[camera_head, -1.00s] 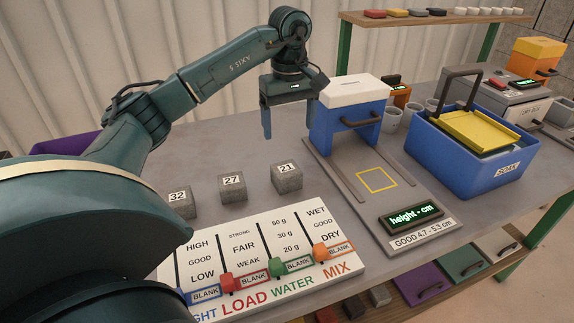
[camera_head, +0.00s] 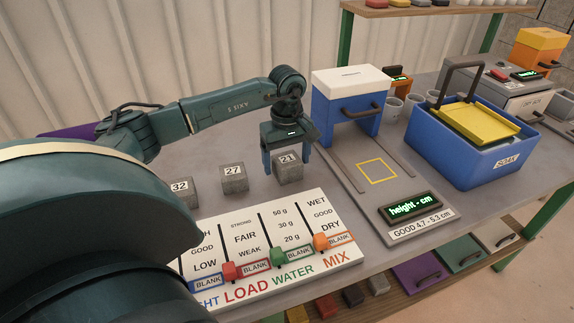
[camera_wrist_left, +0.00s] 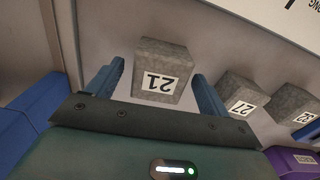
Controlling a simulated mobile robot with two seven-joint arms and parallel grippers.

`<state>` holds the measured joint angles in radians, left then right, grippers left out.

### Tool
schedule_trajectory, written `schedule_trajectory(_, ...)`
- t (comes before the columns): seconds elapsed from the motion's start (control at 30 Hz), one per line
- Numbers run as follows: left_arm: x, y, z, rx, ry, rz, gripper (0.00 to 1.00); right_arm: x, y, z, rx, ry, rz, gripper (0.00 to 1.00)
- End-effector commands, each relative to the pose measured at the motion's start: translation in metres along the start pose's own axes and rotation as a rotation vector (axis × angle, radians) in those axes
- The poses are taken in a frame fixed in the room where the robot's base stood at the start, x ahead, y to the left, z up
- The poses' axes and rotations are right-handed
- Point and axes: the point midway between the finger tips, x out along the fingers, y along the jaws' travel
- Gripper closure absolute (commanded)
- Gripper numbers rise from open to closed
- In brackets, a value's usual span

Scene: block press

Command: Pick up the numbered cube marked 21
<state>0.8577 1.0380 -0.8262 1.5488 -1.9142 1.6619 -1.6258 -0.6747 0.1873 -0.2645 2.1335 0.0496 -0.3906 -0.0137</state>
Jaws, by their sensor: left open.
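The grey cube marked 21 (camera_head: 288,169) stands on the table behind the printed board. My left gripper (camera_head: 286,164) is open, with its blue fingers at the two sides of this cube. In the left wrist view the cube marked 21 (camera_wrist_left: 163,72) shows between the open left gripper's fingers (camera_wrist_left: 160,85), with a gap to each finger. The cube marked 27 (camera_head: 233,178) and the cube marked 32 (camera_head: 181,190) stand in a row to its left. My right gripper is not in view.
A blue press with a white top (camera_head: 350,90) stands close to the right of the gripper. The board with coloured sliders (camera_head: 270,245) lies in front of the cubes. A blue soak tub (camera_head: 440,155) stands further right.

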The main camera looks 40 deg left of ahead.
Motion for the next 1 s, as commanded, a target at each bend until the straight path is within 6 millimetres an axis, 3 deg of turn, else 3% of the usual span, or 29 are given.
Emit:
schedule_trajectory(0.3, 0.0073, 0.0001, 0.0003, 0.001, 0.000, 0.000, 0.20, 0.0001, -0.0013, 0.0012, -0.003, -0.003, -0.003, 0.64)
schedule_trajectory(1.0, 0.0067, 0.0002, 0.0002, 0.001, 0.000, 0.000, 0.77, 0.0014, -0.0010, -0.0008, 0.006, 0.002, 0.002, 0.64)
